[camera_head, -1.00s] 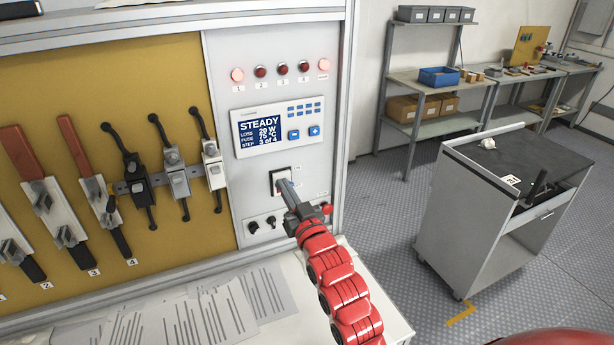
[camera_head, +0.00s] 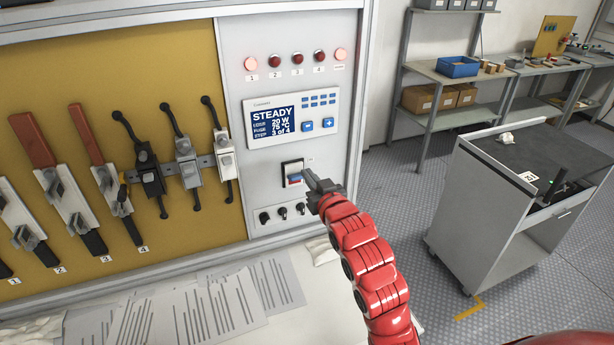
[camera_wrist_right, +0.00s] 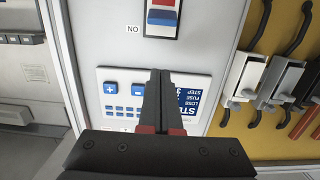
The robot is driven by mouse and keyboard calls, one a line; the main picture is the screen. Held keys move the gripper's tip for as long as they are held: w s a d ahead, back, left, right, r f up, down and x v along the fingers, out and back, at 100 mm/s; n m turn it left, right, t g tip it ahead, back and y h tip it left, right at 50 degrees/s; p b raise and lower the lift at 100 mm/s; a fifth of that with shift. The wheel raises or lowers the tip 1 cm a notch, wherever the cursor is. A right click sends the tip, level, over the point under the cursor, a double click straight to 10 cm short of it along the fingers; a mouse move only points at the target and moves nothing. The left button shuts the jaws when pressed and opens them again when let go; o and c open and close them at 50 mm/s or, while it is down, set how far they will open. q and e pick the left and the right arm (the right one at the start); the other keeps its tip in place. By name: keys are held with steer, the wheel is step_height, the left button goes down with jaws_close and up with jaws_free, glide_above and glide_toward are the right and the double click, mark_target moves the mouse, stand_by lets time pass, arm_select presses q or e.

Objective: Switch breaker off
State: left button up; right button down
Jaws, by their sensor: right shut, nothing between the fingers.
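The breaker (camera_head: 293,176) is a small black-framed switch with a blue lever on the white panel, below the display unit. In the right wrist view the breaker (camera_wrist_right: 163,17) shows at the top edge, with red above its blue part. My right gripper (camera_head: 310,179) is just right of the breaker in the head view, shut and empty. In the wrist view its closed fingers (camera_wrist_right: 158,78) are in front of the display unit, apart from the breaker in the picture. Whether they touch the panel is unclear. My left gripper is not in view.
Several dark knobs (camera_head: 282,213) sit below the breaker. Fuse holders (camera_head: 186,158) are left on the yellow board. Papers (camera_head: 185,310) cover the bench; a cart (camera_head: 495,215) stands right.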

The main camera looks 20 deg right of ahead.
steer(key=p, duration=0.3)
glide_above(297, 177)
steer(key=shift+s+d+f, duration=0.1)
steer(key=shift+f, duration=0.15)
steer(key=shift+f+p, duration=0.25)
steer(key=shift+p, duration=0.3)
steer(key=shift+s+f+p, duration=0.2)
steer(key=shift+f+p, duration=0.1)
steer(key=shift+f, duration=0.3)
steer(key=shift+s+f+p, duration=0.2)
steer(key=shift+f+p, duration=0.1)
steer(key=shift+f, duration=0.3)
steer(key=shift+s+f, duration=0.3)
steer(key=shift+f, duration=0.2)
